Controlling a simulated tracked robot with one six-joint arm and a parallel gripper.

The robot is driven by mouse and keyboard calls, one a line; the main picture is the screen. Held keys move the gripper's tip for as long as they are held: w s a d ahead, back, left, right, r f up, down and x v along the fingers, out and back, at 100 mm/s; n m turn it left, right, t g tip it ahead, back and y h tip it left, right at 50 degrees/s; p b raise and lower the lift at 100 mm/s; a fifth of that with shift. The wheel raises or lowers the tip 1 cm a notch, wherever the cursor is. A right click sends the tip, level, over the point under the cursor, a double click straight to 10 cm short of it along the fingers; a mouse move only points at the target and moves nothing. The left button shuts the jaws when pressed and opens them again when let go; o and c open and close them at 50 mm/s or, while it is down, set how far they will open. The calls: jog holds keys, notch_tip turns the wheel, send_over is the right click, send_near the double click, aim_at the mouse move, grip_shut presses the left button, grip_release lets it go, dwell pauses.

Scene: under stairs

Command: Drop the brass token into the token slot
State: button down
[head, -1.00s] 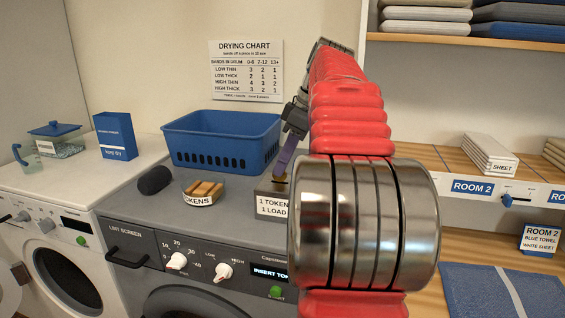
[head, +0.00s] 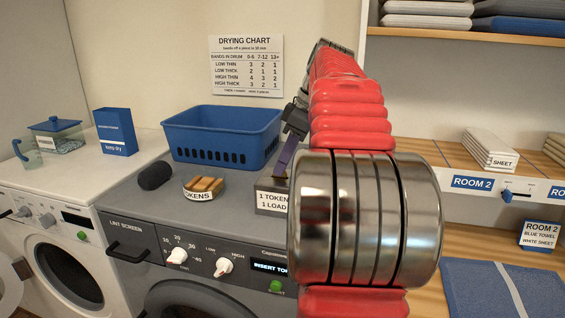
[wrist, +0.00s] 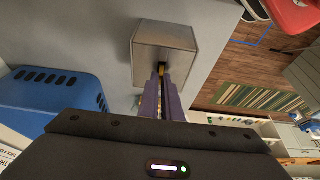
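The token slot is on a grey metal box (head: 271,200) labelled "1 TOKEN 1 LOAD", on top of the grey dryer. It also shows in the wrist view (wrist: 178,35). My gripper (head: 282,172) points down at the box top with its purple fingers. In the wrist view, the fingers (wrist: 161,80) are closed together on the brass token (wrist: 161,70), a small golden edge at their tips. The token is at the dark slot area of the box. How far it is in the slot, I cannot tell. My red arm hides the box's right side in the head view.
A round tray marked "TOKENS" (head: 199,195) holds more brass pieces left of the box. A dark rounded object (head: 155,176) and a blue basket (head: 222,137) stand on the machine tops. A wooden shelf (head: 455,158) with folded sheets is at the right.

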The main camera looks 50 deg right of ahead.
jog(key=c, duration=1.4)
grip_release()
jog(key=shift+r, duration=0.15)
jog(key=shift+r, duration=2.35)
jog(key=shift+s, duration=0.2)
